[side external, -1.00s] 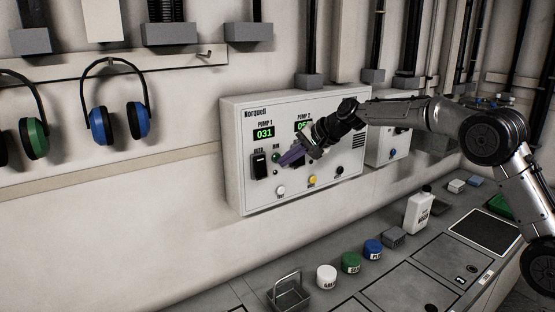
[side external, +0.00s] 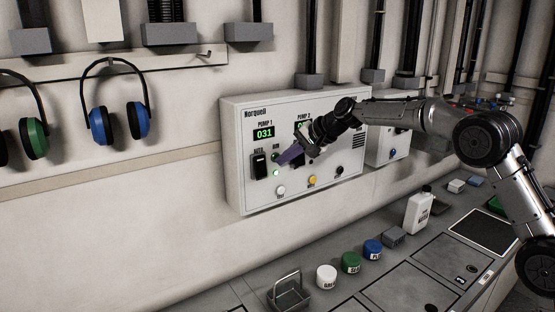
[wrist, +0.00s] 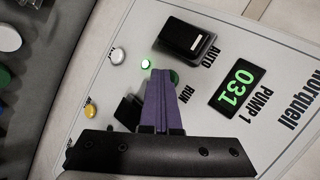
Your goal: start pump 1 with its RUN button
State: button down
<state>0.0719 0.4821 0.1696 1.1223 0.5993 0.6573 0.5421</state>
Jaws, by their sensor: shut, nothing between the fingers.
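The white Norquell panel (side external: 240,190) is on the wall. Its PUMP 1 display (side external: 263,133) reads 031 in green, also in the wrist view (wrist: 238,82). The green RUN button (side external: 276,157) sits right of the black AUTO rocker switch (side external: 259,166). In the wrist view the RUN button (wrist: 174,76) is partly hidden by my fingertips. A small round lamp (wrist: 145,64) beside it glows green; the lamp also shows lit in the side view (side external: 279,173). My gripper (side external: 281,161) has purple fingers, shut and empty, at the RUN button; I cannot tell whether they touch it.
A white button (side external: 281,190), a yellow button (side external: 312,181) and a black one (side external: 339,171) line the panel's lower part. My gripper partly covers the PUMP 2 side. Jars and a white bottle (side external: 419,212) stand on the bench below. Ear defenders (side external: 114,103) hang left.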

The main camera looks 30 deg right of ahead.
dwell(0.3)
jog(key=shift+s, duration=0.85)
